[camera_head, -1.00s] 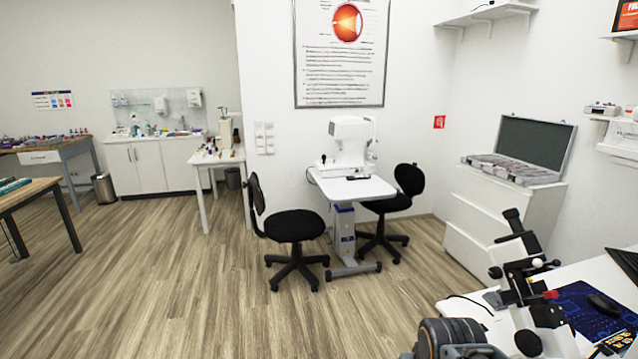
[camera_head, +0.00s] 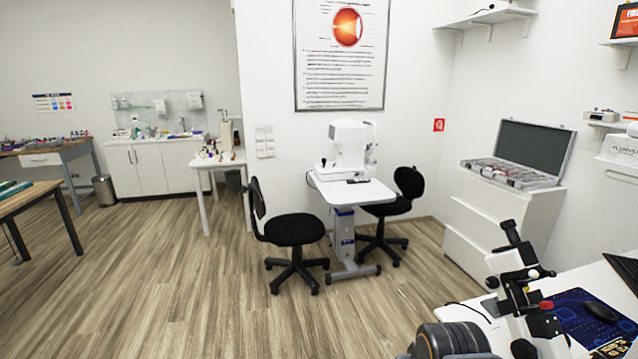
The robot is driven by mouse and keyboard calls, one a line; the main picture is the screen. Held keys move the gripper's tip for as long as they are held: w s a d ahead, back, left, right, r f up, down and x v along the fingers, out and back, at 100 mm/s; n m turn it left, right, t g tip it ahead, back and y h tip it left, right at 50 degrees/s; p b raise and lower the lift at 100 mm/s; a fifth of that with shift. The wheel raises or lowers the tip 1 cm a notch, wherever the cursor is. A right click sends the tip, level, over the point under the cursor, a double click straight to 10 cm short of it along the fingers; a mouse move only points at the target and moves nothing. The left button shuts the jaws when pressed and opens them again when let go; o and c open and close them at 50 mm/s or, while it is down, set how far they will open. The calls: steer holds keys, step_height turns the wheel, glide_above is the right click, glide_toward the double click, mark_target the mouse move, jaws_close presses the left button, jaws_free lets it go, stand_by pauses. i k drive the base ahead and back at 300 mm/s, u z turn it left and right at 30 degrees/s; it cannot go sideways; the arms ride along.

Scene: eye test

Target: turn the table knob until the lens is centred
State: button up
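A white and black lens-measuring instrument (camera_head: 522,290) stands on the white desk (camera_head: 585,282) at the lower right. Its black eyepiece tube (camera_head: 511,234) points up and to the left. A small red part (camera_head: 546,305) and a white knob show on its side. I cannot tell which part is the table knob. No lens can be made out in the instrument, so its centring cannot be seen. A dark ribbed rounded part, apparently of my arm, is at the bottom edge left of the instrument. My gripper's fingers are not in view.
A mouse (camera_head: 600,312) lies on a blue mat right of the instrument. A drawer cabinet (camera_head: 487,228) with an open lens case (camera_head: 515,172) stands behind. Two black chairs flank a small table (camera_head: 350,190) with a white eye-testing machine. The wooden floor left is clear.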

mark_target(492, 282)
steer(key=u, duration=0.2)
steer(key=i, duration=1.8)
steer(key=z, duration=2.3)
steer(key=k, duration=0.6)
steer(key=z, duration=0.45)
